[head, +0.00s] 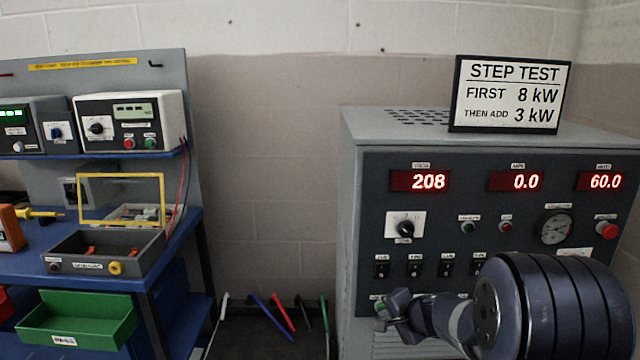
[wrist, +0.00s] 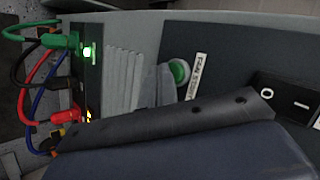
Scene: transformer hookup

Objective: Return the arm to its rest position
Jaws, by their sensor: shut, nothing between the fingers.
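My gripper (head: 396,312) is at the lower left of the load bank's front in the head view, at the end of my dark arm, which reaches in from the lower right. It is shut and holds nothing. I cannot tell whether it touches the panel. The load bank (head: 365,215) is a grey cabinet with a dark front. Its red displays read 208, 0.0 and 60.0. In the wrist view, a large dark part, likely mine, covers the bottom. Behind it show a round green button (wrist: 180,72) and a black rocker switch (wrist: 285,105).
In the wrist view, green, black, red and blue cables (wrist: 35,85) are plugged in at the left. A step test sign (head: 508,95) stands on the cabinet. A blue workbench (head: 180,240) with instruments and a green bin (head: 75,320) is at left. Several colored leads (head: 280,312) stand between.

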